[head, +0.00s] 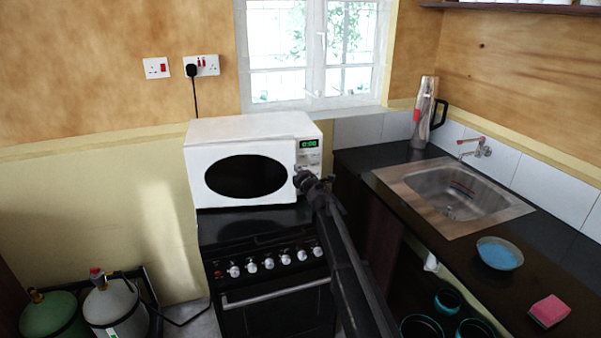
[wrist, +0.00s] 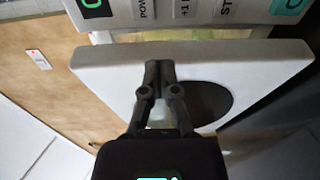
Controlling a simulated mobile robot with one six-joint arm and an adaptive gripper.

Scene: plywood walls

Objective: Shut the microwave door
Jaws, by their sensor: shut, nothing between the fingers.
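The white microwave (head: 250,124) stands on top of the black stove. Its door (head: 217,165), white with a dark oval window, looks nearly flush in the head view. In the wrist view the door (wrist: 110,68) stands a little ajar, with a pale lit gap (wrist: 190,34) between it and the control panel (wrist: 210,10). My gripper (head: 303,181) is at the door's right edge, below the green display. In the wrist view my gripper (wrist: 158,70) is shut and empty, its fingertips over the door's face. I cannot tell whether they touch it.
The stove (head: 265,262) with a row of white knobs is below the microwave. To the right, a dark counter holds a sink (head: 452,190), a flask (head: 423,112), a blue bowl (head: 499,253) and a pink sponge (head: 549,311). Gas cylinders (head: 115,305) stand at lower left.

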